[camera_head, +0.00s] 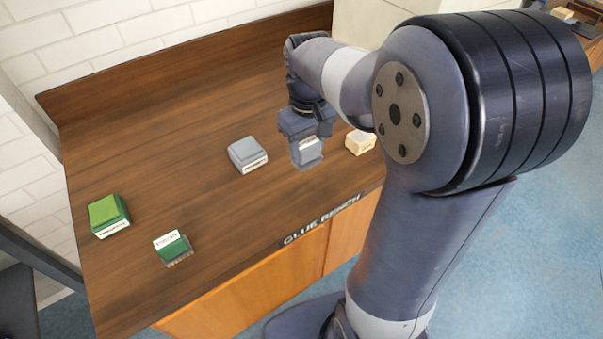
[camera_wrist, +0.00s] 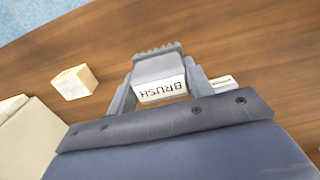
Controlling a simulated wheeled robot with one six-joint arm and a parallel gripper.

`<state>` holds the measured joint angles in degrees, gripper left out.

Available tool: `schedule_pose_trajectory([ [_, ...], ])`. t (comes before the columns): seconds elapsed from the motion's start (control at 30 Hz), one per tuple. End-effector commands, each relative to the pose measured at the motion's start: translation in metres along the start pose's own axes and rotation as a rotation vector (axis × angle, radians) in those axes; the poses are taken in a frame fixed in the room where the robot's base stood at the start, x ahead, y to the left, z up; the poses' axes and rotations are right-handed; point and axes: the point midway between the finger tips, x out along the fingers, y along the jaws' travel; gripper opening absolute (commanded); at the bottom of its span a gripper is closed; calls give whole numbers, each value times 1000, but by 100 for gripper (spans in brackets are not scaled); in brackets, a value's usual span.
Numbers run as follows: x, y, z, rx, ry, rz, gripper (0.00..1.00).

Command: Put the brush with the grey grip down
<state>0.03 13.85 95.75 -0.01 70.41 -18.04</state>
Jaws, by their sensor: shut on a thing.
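The brush with the grey grip (camera_head: 307,152) is between the fingers of my gripper (camera_head: 306,140) over the right part of the bench. In the wrist view the brush (camera_wrist: 160,78) shows a white label reading "BRUSH", with a finger of my gripper (camera_wrist: 158,88) on each side. The gripper is shut on it. The brush is at or close above the bench top; I cannot tell whether it touches the wood.
The wooden bench (camera_head: 200,210) is marked "GLUE BENCH". A grey labelled block (camera_head: 247,154) lies left of my gripper, a pale block (camera_head: 360,142) close to its right. A green block (camera_head: 108,215) and a green-and-white item (camera_head: 173,248) lie further left. Bare wood lies between them.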

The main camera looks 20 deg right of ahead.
Motion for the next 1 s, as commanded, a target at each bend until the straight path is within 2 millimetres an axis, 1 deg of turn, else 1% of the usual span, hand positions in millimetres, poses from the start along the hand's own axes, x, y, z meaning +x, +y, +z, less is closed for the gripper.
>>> schedule_pose_trajectory([
  [0.03, 10, 0, 1, 0, -4, -1, 27],
  [0.27, 34, 0, 0, 0, -3, -1, 27],
  [0.43, 58, 0, 0, 0, -2, -1, 27],
  [0.53, 63, 0, 0, 0, 1, 0, 27],
  [0.77, 63, 0, 0, 0, 1, 0, 27],
  [0.87, 67, 0, 0, 0, 1, 0, 27],
  [0.9, 67, 0, 0, 0, 1, 0, 49],
  [1.0, 66, 0, 0, 0, 1, 0, 58],
])
